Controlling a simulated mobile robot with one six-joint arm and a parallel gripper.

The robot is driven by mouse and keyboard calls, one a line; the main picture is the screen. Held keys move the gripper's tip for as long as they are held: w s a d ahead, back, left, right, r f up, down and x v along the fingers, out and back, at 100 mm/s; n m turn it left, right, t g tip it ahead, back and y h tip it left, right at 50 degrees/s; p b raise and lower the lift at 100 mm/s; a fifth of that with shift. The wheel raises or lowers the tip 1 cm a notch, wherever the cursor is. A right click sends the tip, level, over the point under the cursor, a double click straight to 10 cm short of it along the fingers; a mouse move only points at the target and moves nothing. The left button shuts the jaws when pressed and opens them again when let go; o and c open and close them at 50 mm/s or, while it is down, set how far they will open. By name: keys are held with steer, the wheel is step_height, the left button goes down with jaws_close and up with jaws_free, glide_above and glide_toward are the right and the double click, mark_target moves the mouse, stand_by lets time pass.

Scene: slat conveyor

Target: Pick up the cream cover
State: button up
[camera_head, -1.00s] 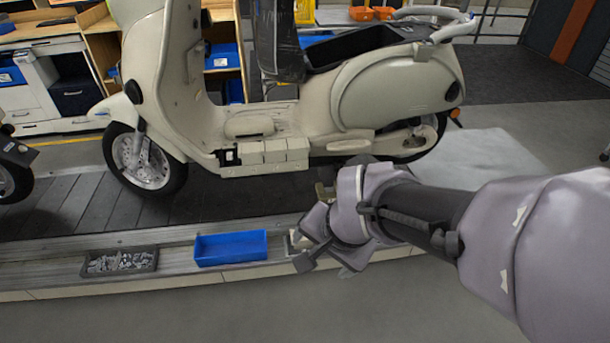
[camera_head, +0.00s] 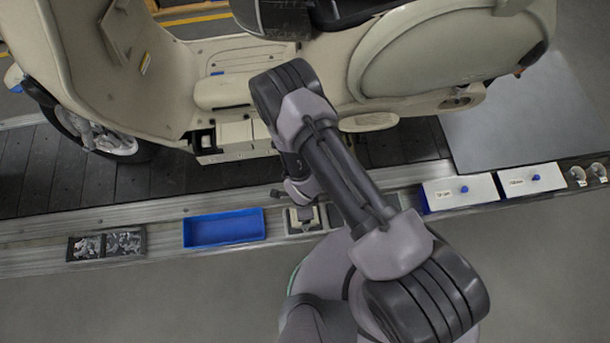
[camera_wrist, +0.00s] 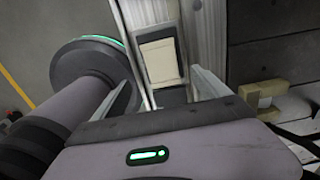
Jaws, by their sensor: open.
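The cream cover (camera_wrist: 158,62) is a flat, pale rectangle lying in a small dark tray (camera_wrist: 168,34) on the metal rail, seen in the wrist view. My gripper (camera_wrist: 162,76) is open, its fingers spread to either side of the near part of the tray. The cover appears between and beyond the fingers; no contact shows.
A blue bin (camera_head: 224,228) and a dark tray of small metal parts (camera_head: 106,245) lie left along the rail. Two white boxes with blue knobs (camera_head: 462,191) stand right. A cream scooter (camera_head: 165,80) stands on the slats behind my arm.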

mark_target(295, 224)
steer(key=f+b, duration=0.2)
steer(key=f, duration=0.3)
steer(key=f+b, duration=0.3)
steer(key=f, duration=0.3)
steer(key=shift+w+d+f, duration=0.1)
steer(key=shift+w+f, duration=0.05)
steer(key=shift+w, duration=0.05)
steer(key=shift+r, duration=0.2)
steer(key=shift+c, duration=0.6)
steer(key=c, duration=1.4)
